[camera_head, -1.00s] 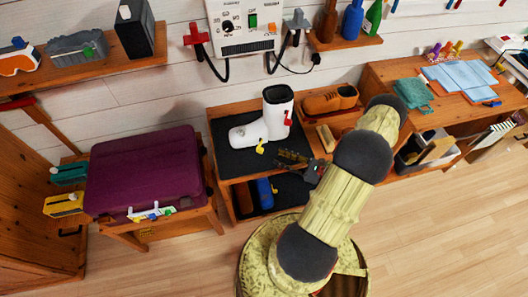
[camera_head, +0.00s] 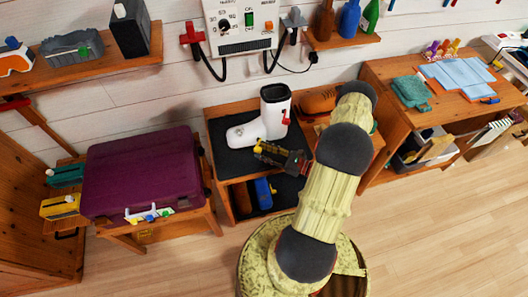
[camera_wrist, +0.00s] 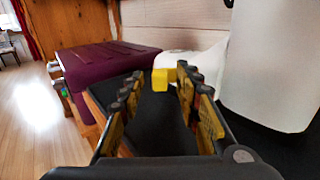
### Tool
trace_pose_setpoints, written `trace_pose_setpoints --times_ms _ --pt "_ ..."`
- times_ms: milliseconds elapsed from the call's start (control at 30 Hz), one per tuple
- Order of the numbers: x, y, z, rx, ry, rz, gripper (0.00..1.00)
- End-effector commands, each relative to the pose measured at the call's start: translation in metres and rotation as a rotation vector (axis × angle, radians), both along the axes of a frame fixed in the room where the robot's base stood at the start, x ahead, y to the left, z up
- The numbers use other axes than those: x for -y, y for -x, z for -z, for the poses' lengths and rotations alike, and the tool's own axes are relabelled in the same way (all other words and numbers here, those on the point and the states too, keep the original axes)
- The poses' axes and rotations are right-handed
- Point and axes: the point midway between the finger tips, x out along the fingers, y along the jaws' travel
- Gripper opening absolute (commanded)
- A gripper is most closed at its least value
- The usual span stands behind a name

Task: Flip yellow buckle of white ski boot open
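The white ski boot (camera_head: 273,117) stands on the dark mat of the low wooden bench, toe pointing left. A red buckle (camera_head: 286,118) is on its upper shaft. My gripper (camera_head: 262,151) reaches in from the right, low beside the front of the boot. In the wrist view the gripper (camera_wrist: 159,76) is open, with fingers apart. The yellow buckle (camera_wrist: 160,80) shows between the fingertips, nearer the right finger; I cannot tell whether it touches. The boot's shaft (camera_wrist: 270,60) and toe (camera_wrist: 206,62) are at the right. In the head view the fingers largely hide the yellow buckle.
Brown shoes (camera_head: 318,101) stand right of the boot, partly behind my arm. A purple suitcase (camera_head: 140,170) lies on a stand at left. Blue footwear (camera_head: 263,189) is on the shelf below. A control box (camera_head: 240,25) hangs on the wall above.

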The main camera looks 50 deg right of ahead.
Motion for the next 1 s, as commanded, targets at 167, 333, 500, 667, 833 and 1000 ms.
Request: trace_pose_setpoints --times_ms 167,333,500,667,833,1000 --pt "0.0000 0.0002 0.0001 0.000 0.000 0.000 0.23" --pt "0.0000 0.0002 0.0002 0.000 0.000 0.000 0.13" --pt "0.0000 0.0003 0.0002 0.000 0.000 0.000 0.04" --pt "0.0001 0.0003 0.0002 0.000 0.000 0.000 0.00" --pt "0.0006 0.0003 0.0003 0.000 0.001 -0.004 0.00" --pt "0.0064 0.0026 0.0020 0.002 0.003 -0.082 0.00"
